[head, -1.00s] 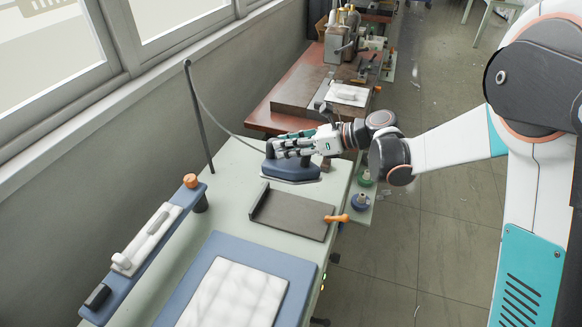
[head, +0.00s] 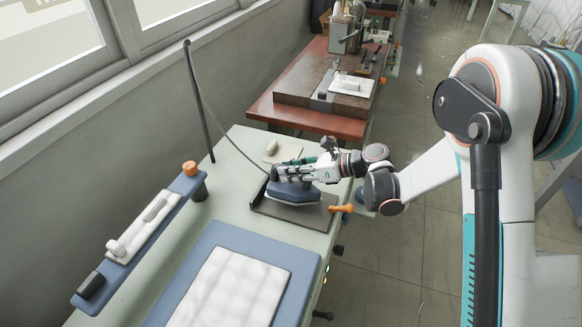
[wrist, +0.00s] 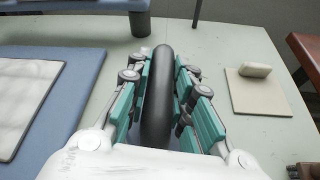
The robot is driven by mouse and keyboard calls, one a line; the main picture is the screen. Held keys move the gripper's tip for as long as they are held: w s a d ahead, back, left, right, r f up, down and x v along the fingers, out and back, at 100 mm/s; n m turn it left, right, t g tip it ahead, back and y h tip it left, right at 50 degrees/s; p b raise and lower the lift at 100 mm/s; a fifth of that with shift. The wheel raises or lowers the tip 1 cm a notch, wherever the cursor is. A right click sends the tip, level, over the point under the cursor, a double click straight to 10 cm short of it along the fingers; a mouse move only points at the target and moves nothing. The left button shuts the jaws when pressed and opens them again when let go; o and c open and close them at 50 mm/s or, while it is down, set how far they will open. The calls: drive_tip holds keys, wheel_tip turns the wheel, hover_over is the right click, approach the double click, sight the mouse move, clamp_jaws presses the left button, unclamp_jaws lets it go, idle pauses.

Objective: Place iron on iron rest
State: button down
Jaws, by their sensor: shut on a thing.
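The blue iron (head: 293,193) has a dark handle, which shows upright between the fingers in the wrist view (wrist: 157,95). A cord runs from it up to a tall dark pole. My gripper (head: 290,172) is shut on the iron's handle, with fingers on both sides of it. The iron is over the dark flat iron rest (head: 312,216), which has a raised edge on its left. I cannot tell whether the iron's sole touches the rest. My fingers hide the top of the iron in the head view.
A blue board with white cloth (head: 312,262) lies in front on the pale green table. A narrow blue sleeve board (head: 135,250) stands at the left. A small beige block on a pad (wrist: 257,85) lies beyond the rest. The cord pole (head: 197,100) rises at the back left.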

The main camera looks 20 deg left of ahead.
sight(278, 180)
drive_tip(key=shift+f+b, duration=0.45)
drive_tip(key=shift+f, duration=1.2)
drive_tip(key=c, duration=1.8)
unclamp_jaws()
drive_tip(key=shift+f, duration=0.2)
drive_tip(key=shift+c, duration=0.2)
drive_tip(key=o, duration=0.4)
drive_tip(key=shift+r, duration=0.1)
drive_tip(key=shift+r, duration=0.2)
drive_tip(key=p+v, duration=0.3)
drive_tip(key=v, duration=0.9)
